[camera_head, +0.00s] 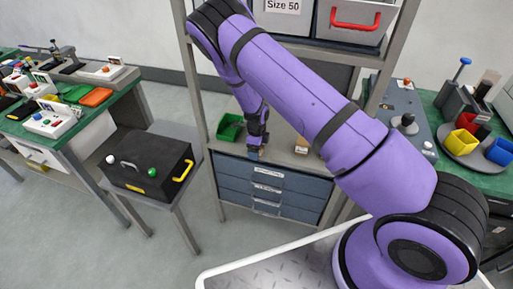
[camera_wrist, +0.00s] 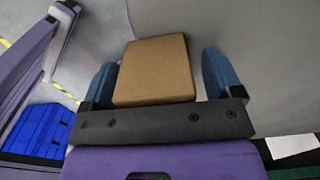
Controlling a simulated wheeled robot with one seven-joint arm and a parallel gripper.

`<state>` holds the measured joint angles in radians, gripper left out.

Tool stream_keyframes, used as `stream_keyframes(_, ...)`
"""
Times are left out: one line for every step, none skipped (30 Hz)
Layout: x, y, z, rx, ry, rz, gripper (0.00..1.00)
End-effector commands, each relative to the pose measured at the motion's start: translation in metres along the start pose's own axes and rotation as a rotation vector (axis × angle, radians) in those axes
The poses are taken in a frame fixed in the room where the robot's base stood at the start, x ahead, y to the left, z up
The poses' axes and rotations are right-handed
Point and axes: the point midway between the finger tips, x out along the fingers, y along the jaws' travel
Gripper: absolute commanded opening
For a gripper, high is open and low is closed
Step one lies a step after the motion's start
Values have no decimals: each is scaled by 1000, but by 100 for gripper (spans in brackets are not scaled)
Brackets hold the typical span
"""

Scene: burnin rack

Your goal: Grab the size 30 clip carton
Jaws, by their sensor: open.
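A plain brown carton (camera_wrist: 155,68) sits between the two blue fingers of my gripper in the wrist view. The fingers stand apart on its left and right, with a visible gap at the right side. No size label can be read on the face I see. In the head view my gripper (camera_head: 255,153) points down at the rack shelf above the blue drawers, and the carton between the fingers is hard to make out. Another small brown carton (camera_head: 302,145) stands on the same shelf to the right, partly beside my arm.
A green bin (camera_head: 230,127) is on the shelf just left of my gripper. Blue drawers (camera_head: 268,188) lie below the shelf. Grey bins, one labelled Size 50 (camera_head: 284,18), are above. A black case (camera_head: 147,164) stands on a side table at left.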

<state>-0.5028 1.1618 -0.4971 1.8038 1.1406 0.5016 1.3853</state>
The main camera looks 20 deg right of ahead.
Motion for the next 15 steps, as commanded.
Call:
stream_keyframes(0,0,0,0,0,0,85)
stream_keyframes(0,0,0,0,-1,0,85)
stream_keyframes(0,0,0,0,-1,0,85)
stream_keyframes(0,0,0,0,-1,0,85)
stream_keyframes(0,0,0,0,-1,0,85)
stream_keyframes(0,0,0,0,-1,0,80)
stream_keyframes(0,0,0,-1,-1,0,74)
stream_keyframes(0,0,0,-1,-1,0,67)
stream_keyframes(0,0,0,-1,0,0,58)
stream_keyframes(0,0,0,-1,-1,0,51)
stream_keyframes(0,0,0,-1,-1,0,44)
stream_keyframes(0,0,0,-1,-1,0,35)
stream_keyframes(0,0,0,-1,0,0,29)
stream_keyframes(0,0,0,-1,-1,0,29)
stream_keyframes(0,0,0,-1,-1,0,29)
